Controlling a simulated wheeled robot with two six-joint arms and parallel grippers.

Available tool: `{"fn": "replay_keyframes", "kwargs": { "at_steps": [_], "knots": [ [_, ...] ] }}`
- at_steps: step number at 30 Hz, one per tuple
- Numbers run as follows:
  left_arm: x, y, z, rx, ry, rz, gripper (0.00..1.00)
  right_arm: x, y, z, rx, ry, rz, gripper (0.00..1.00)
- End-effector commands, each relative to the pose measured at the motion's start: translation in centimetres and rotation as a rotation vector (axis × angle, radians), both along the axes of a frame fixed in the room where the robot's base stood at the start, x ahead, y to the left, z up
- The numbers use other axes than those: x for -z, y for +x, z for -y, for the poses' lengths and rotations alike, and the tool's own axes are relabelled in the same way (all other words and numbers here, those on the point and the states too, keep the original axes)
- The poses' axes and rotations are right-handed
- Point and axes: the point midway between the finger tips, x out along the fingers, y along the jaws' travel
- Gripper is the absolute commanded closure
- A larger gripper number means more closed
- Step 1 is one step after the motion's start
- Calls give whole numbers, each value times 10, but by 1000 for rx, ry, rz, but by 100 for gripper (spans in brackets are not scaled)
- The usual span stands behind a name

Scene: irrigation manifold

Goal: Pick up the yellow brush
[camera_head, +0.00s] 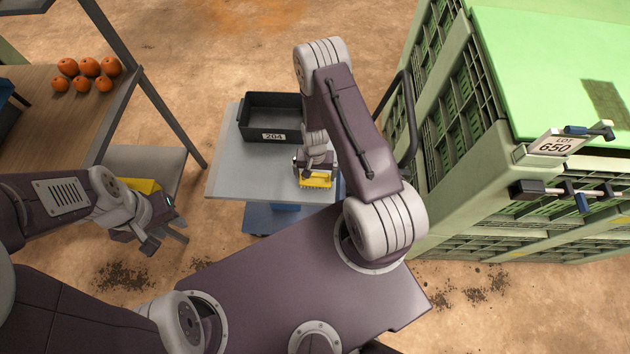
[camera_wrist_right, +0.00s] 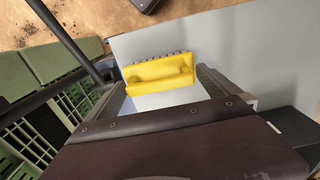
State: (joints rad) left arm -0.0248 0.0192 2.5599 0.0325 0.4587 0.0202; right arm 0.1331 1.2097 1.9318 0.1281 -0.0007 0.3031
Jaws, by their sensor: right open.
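The yellow brush (camera_head: 315,181) lies on the grey top of a small cart (camera_head: 228,168), near its front right. In the right wrist view the brush (camera_wrist_right: 160,75) shows a yellow body with a handle and a row of dark bristle tufts along its far edge. My right gripper (camera_wrist_right: 165,88) is open, with one finger on each side of the brush in that view; I cannot tell whether they touch it. In the head view the right gripper (camera_head: 314,172) is at the brush and partly covers it. My left gripper (camera_head: 165,240) is open and empty, away from the cart.
A dark bin (camera_head: 270,118) marked 204 stands on the cart behind the brush. A bench (camera_head: 40,112) with several orange fruits (camera_head: 88,67) is at the left.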

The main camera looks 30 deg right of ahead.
Motion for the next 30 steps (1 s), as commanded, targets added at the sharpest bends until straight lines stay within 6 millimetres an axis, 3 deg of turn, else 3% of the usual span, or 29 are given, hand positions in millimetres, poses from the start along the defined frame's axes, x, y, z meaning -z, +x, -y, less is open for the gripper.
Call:
{"fn": "replay_keyframes", "kwargs": {
  "at_steps": [1,7,16,23,30],
  "knots": [
    [-1,0,0,0,0,0,64,-1,0,0,0,0,0,6],
    [-1,0,0,0,0,0,64,-1,0,0,0,1,-1,61],
    [-6,0,0,0,0,0,64,-7,0,0,0,0,0,61],
    [-34,0,0,0,0,0,64,-46,0,0,-1,1,1,61],
    [-16,0,0,0,0,0,64,-70,1,54,9,-2,5,61]
  ]
}}
